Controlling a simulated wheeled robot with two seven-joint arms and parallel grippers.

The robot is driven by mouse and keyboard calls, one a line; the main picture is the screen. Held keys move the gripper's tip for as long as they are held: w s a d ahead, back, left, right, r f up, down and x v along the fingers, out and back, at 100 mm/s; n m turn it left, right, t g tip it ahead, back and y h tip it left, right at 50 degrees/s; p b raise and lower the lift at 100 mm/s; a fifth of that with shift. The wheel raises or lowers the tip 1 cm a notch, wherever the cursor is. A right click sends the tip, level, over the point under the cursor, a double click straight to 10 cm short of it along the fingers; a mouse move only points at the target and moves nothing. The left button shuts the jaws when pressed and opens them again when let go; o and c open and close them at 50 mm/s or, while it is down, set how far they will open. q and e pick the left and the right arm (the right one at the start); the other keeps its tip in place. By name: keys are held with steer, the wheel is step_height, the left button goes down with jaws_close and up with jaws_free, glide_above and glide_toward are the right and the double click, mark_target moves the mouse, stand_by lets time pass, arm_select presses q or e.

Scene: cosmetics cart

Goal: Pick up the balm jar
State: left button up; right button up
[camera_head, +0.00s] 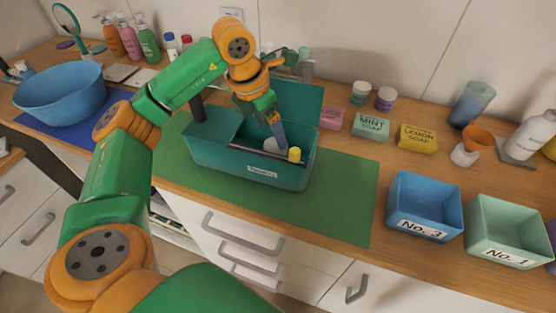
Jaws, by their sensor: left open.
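My left gripper (276,130) reaches down into the teal caddy (215,152). It is open, and its fingertips are close to a pale round item (270,145) inside, which they partly hide. I cannot tell whether they touch it, or whether this item is the balm jar. A small yellow-topped item (294,154) is just right of it in the caddy. Two small lidded jars, one with a pale lid (361,90) and one beside it (386,98), stand at the back right of the counter. My right gripper is not in view.
The caddy stands on a green mat (345,200), with a raised teal lid behind. A blue bin (425,190) and a pale green bin (500,215) are at front right. A blue bowl (60,95) is at left.

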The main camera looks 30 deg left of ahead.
mark_target(274, 145)
arm_select(q)
steer(key=shift+f+b, duration=0.35)
steer(key=shift+f, duration=0.45)
steer(key=p+x, duration=0.1)
steer(key=x, duration=0.2)
steer(key=p+x, duration=0.1)
steer(key=x, duration=0.2)
steer(key=shift+s+f, duration=0.15)
steer(key=shift+f, duration=0.4)
steer(key=c, duration=1.2)
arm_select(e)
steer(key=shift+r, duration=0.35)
